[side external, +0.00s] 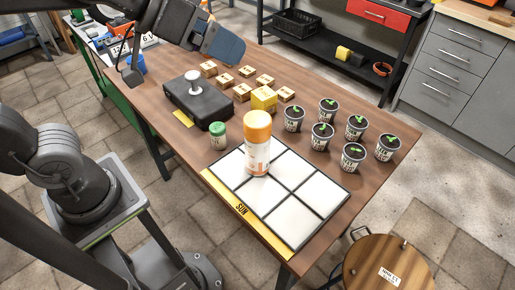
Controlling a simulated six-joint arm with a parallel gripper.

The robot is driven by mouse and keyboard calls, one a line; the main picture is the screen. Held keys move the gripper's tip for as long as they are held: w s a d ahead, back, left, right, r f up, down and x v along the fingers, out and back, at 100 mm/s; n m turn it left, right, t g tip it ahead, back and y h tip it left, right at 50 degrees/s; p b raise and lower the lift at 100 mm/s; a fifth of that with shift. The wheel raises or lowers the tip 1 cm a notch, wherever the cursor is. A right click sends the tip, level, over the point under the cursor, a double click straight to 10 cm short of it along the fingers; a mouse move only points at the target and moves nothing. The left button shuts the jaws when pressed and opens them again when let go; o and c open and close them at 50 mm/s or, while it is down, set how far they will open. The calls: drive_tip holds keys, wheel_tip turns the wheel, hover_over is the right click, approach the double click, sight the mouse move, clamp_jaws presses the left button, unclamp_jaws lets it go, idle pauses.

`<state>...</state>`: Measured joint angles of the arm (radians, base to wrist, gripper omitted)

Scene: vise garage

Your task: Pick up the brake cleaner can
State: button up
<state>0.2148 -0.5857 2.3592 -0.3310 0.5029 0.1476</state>
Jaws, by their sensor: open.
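A white can with an orange cap (257,145) stands upright on the white-tiled mat (284,220). It is the only tall can that I see on the table, but its label is too small to read, so I cannot confirm it is brake cleaner. My gripper (222,47) is at the top of the view, over the table's far left part. It is open, well apart from the can, with its fingers partly hidden by its own body.
A green-lidded jar (218,136) stands left of the can. A black box with a silver knob (198,103), small cardboard boxes (242,92), a yellow box (264,98) and several potted seedlings (322,135) surround the mat. A wooden stool (388,272) stands by the front right.

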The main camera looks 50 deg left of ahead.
sight(253, 139)
drive_tip(key=w+d+r+n+t+y, duration=0.1)
drive_tip(key=w+d+n+t+y, duration=0.1)
drive_tip(key=w+d+n+t, duration=0.35)
wheel_tip(253, 139, down, 4)
drive_tip(key=s+a+f+n+y, duration=0.1)
drive_tip(key=s+a+n+y, duration=0.15)
drive_tip(key=y, duration=0.85)
drive_tip(key=shift+t, duration=0.25)
wheel_tip(253, 139, down, 20)
drive_tip(key=shift+d+f, duration=0.1)
drive_tip(key=shift+f, duration=0.15)
drive_tip(key=shift+w+f, duration=0.1)
drive_tip(key=shift+f, duration=0.1)
drive_tip(key=shift+w+a, duration=0.25)
drive_tip(key=shift+x, duration=3.3)
drive_tip(key=shift+r, duration=0.1)
drive_tip(key=c, duration=1.5)
